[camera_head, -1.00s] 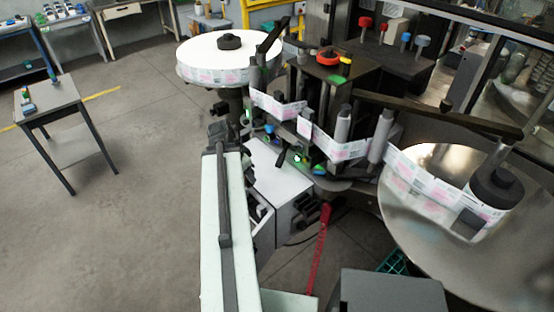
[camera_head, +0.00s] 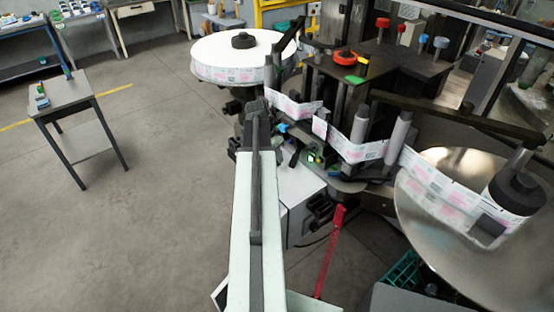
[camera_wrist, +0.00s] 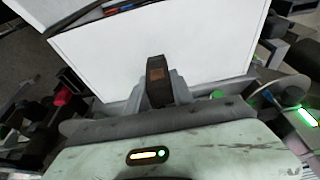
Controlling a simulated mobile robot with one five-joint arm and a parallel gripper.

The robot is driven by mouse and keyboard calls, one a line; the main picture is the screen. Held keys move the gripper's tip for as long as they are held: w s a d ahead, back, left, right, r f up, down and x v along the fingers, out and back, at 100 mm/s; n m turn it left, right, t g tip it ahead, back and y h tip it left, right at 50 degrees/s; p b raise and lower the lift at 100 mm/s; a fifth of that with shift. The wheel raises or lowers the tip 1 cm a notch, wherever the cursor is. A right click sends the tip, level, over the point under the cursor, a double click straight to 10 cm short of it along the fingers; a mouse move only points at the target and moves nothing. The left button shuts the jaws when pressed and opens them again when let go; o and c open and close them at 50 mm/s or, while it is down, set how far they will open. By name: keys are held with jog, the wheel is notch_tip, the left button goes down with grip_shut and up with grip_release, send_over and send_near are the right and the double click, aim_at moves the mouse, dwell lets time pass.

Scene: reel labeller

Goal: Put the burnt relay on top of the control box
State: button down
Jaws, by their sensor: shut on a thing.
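My gripper (camera_wrist: 157,92) shows in the wrist view, its grey fingers shut on a small dark block with a brownish face, the burnt relay (camera_wrist: 158,76). The white control box (camera_wrist: 215,48) is in front of and behind the relay in that view, with its broad pale faces filling the upper middle. I cannot tell whether the relay touches it. In the head view the white box (camera_head: 300,188) stands below the labeller, partly hidden by my arm. The gripper and relay are hidden there.
The labeller's rollers (camera_head: 359,127) and label web stand right of my arm. A white reel (camera_head: 215,50) is behind, a metal disc (camera_head: 440,215) at right. A red bar (camera_head: 330,250) rises near the box. A small table (camera_head: 62,97) stands left; open floor lies between.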

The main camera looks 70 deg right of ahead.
jog(key=shift+w+d, duration=0.1)
jog(key=shift+d, duration=0.5)
jog(key=b+x, duration=0.4)
jog(key=shift+w+a+f, duration=0.15)
jog(key=shift+a, duration=0.05)
jog(key=shift+w+a+r, duration=0.1)
jog(key=shift+w+r, duration=0.1)
jog(key=shift+s+f, duration=0.1)
jog(key=shift+f, duration=0.15)
jog(key=c, duration=1.1)
grip_release()
jog(key=shift+r, duration=0.1)
jog(key=shift+r, duration=0.1)
